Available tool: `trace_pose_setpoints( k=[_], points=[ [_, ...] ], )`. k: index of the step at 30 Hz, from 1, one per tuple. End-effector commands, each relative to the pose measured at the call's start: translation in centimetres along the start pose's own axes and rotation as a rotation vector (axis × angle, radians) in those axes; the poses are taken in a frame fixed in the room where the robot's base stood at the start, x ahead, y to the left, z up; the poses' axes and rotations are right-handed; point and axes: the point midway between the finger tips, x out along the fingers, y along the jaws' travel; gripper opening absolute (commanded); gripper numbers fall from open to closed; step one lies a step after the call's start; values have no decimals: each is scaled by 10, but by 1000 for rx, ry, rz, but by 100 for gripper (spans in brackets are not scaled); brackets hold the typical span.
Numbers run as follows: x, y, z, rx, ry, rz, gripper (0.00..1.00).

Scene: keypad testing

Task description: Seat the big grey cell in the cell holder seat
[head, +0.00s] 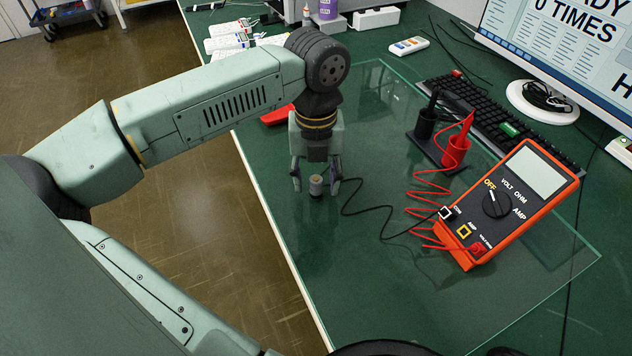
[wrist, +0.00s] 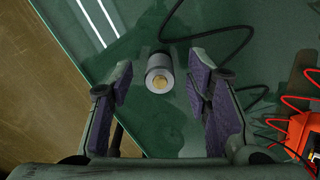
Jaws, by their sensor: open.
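The big grey cell (head: 316,186) stands upright on the glass sheet under my gripper in the head view. In the wrist view the grey cell (wrist: 159,72) shows a tan round top and lies in line with the gap between the fingers. My gripper (head: 315,180) points down and is open, with one finger on each side of the cell. In the wrist view the purple pads of my gripper (wrist: 161,95) stand apart from the cell, with room on both sides. I cannot make out the cell holder seat in either view.
An orange multimeter (head: 497,205) with coiled red leads lies to the right. Black and red probe holders (head: 456,150), a keyboard (head: 500,120) and a monitor (head: 570,50) stand behind. A black cable runs beside the cell. A red object (head: 277,115) is partly hidden behind my arm. The front glass is clear.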

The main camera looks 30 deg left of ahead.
Motion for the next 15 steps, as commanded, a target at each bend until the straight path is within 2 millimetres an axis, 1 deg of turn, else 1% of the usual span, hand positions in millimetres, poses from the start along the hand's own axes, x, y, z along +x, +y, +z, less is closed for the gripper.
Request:
trace_pose_setpoints(
  k=[6,15],
  points=[
    [2,0,0,0,0,0,45],
    [1,0,0,0,0,1,25]
  ],
)
